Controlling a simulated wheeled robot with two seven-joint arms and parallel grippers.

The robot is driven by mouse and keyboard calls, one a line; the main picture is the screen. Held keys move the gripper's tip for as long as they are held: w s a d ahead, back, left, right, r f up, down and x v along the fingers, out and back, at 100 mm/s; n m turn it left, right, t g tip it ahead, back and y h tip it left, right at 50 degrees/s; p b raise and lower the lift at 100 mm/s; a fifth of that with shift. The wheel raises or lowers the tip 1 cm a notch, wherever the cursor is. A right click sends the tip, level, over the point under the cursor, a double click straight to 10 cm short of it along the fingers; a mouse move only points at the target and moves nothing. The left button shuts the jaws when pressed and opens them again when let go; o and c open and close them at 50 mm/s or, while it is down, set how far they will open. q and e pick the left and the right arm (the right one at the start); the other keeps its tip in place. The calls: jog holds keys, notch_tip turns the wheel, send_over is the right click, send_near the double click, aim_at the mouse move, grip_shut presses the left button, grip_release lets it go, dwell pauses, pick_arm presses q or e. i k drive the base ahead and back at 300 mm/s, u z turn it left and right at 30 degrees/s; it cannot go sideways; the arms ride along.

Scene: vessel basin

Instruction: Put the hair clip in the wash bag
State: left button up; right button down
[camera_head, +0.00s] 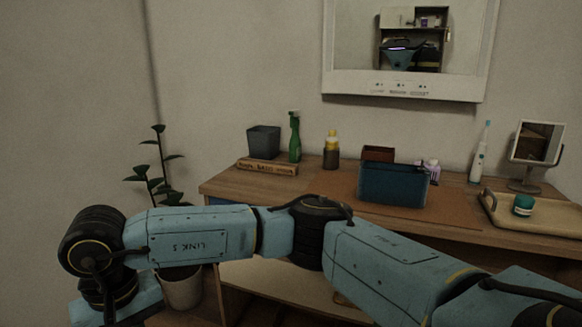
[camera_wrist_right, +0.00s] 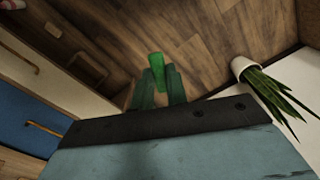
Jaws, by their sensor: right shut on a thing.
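The wash bag looks to be the blue, open-topped bag (camera_head: 392,186) on the wooden dresser in the head view. In the right wrist view, my right gripper (camera_wrist_right: 159,85) is shut on a small bright green piece, which I take for the hair clip (camera_wrist_right: 157,62). It is held above the wooden floor, apart from the dresser. The gripper's fingers hide part of it. My right arm crosses the head view from lower right to left, but its gripper does not show there. My left gripper is not in view.
A potted plant (camera_head: 181,288) stands left of the dresser.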

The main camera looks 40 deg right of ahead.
aim_at(395, 199)
jog(key=u, duration=0.45)
jog(key=k, duration=0.75)
jog(key=z, duration=1.55)
jog(key=i, duration=0.45)
jog(key=u, duration=0.05)
